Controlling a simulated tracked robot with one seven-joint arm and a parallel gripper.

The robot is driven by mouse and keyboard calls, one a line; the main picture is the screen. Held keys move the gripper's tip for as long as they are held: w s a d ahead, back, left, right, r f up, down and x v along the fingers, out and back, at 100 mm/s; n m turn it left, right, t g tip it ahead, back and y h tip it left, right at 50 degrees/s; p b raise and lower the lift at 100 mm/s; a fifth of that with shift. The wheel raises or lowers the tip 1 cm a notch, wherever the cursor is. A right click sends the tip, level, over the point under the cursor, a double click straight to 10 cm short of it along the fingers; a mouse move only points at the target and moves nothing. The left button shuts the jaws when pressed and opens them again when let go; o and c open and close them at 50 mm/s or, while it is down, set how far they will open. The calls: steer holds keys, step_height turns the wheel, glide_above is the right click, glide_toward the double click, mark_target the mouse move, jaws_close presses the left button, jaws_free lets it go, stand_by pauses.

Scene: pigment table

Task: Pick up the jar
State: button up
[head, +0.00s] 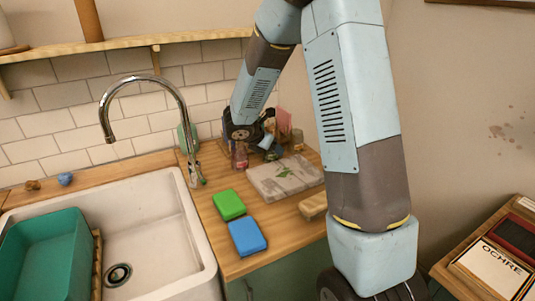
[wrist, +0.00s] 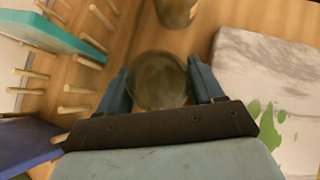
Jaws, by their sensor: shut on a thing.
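The jar (wrist: 160,82) shows in the wrist view from above as a dark, olive-brown round shape. My gripper (wrist: 158,88) has its two blue fingers closed against opposite sides of it. The jar appears over or on the wooden counter; I cannot tell whether it is lifted. In the head view my gripper (head: 266,146) is at the back of the counter, behind the patterned board, and the jar cannot be made out clearly among the fingers and clutter.
A pale board (head: 285,177) with a green leaf print lies near the gripper. Another brownish container (wrist: 177,10) stands close by. A peg rack (wrist: 75,88) holds a teal piece. Green (head: 228,204) and blue (head: 247,236) blocks lie beside the sink (head: 150,215).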

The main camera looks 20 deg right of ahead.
steer(key=c, duration=0.5)
steer(key=shift+o, duration=0.2)
